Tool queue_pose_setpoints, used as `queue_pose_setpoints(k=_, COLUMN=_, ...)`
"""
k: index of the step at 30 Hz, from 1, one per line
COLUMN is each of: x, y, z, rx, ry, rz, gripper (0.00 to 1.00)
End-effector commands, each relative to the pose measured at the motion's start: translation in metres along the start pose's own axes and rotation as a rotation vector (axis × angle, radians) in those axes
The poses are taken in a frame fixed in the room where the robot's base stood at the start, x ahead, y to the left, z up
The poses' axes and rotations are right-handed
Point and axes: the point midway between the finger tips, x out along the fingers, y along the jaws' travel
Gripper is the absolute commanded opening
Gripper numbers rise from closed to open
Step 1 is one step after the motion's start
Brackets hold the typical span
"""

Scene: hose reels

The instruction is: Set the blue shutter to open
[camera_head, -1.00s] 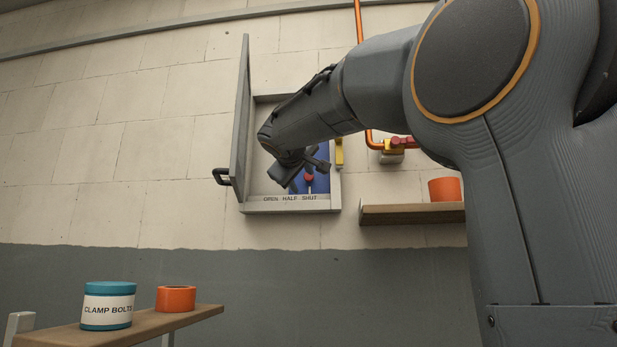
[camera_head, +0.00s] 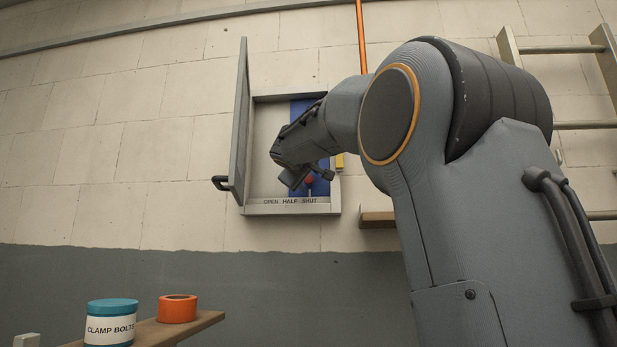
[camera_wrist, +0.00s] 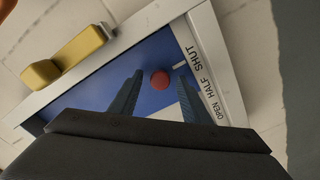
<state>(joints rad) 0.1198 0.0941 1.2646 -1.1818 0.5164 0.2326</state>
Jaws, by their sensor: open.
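The blue shutter (camera_head: 297,108) is a flat panel covering the right part of a grey wall box (camera_head: 335,207); the box's left part shows a pale back. A round red knob (camera_wrist: 160,79) sits on the shutter; it also shows in the head view (camera_head: 309,180), above the word SHUT. The lower rim reads OPEN, HALF, SHUT from left to right. My gripper (camera_wrist: 160,73) is open, its two fingers on either side of the knob in the wrist view, with small gaps. Whether the fingertips reach the knob's depth I cannot tell. My arm hides part of the shutter.
The box's grey door (camera_head: 240,125) stands open at left, with a black handle (camera_head: 222,183). A yellow part (camera_wrist: 75,55) is on the box's right side. A shelf (camera_head: 377,219) is right of the box. A teal tin (camera_head: 111,310) and orange roll (camera_head: 178,308) are front left.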

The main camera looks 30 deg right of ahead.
Motion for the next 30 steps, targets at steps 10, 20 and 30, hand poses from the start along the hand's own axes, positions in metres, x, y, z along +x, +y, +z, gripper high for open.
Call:
queue_pose_setpoints(k=10, x=0.0, y=0.0, z=0.0, rx=0.0, ry=0.0, rz=0.0, gripper=0.01)
queue_pose_setpoints(k=20, x=-0.002, y=-0.008, z=-0.007, rx=0.001, ry=0.002, rz=0.001, gripper=0.0)
queue_pose_setpoints(k=30, x=-0.009, y=-0.02, z=-0.025, rx=-0.001, ry=-0.004, rz=0.003, gripper=0.0)
